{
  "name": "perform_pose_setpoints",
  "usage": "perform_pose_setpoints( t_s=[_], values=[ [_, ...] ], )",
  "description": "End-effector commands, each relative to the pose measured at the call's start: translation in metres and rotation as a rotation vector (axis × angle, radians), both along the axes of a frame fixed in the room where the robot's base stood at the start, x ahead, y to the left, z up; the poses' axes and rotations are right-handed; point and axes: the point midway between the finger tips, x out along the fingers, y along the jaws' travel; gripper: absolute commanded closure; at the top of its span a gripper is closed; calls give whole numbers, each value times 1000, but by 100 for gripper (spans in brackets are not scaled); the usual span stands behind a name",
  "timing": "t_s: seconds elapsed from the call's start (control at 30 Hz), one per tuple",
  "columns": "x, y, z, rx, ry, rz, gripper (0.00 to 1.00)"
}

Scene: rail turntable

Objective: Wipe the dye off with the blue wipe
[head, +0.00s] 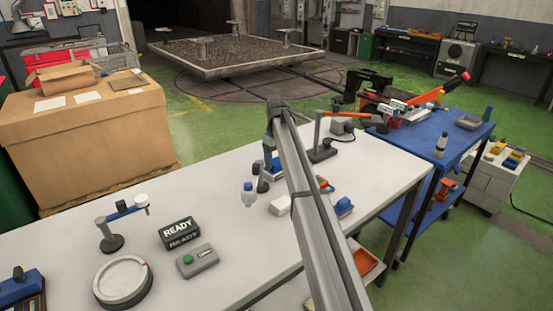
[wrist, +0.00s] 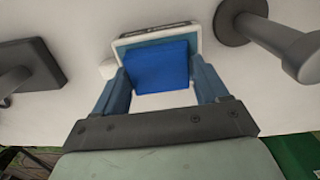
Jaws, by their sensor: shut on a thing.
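The blue wipe (wrist: 157,64) is a blue block between the two blue fingers of my gripper (wrist: 160,90) in the wrist view. My gripper is shut on it. Just beyond the wipe is a pale-rimmed panel or tray (wrist: 197,28) with a dark far edge; I cannot tell whether the wipe touches it. No dye mark can be told apart in either view.
A grey post with a round base (wrist: 237,22) stands close to the right in the wrist view, and a dark base (wrist: 28,68) to the left. A READY sign (head: 180,232) stands nearer.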

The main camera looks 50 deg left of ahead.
Motion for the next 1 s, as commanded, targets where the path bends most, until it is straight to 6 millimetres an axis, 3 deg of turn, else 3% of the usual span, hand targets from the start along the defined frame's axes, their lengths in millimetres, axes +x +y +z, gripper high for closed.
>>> perform_pose_setpoints(
  t_s=[0.57,1.0],
  values=[
    [0,0,-1,0,0,0,51],
    [0,0,23,0,0,0,51]
  ],
)
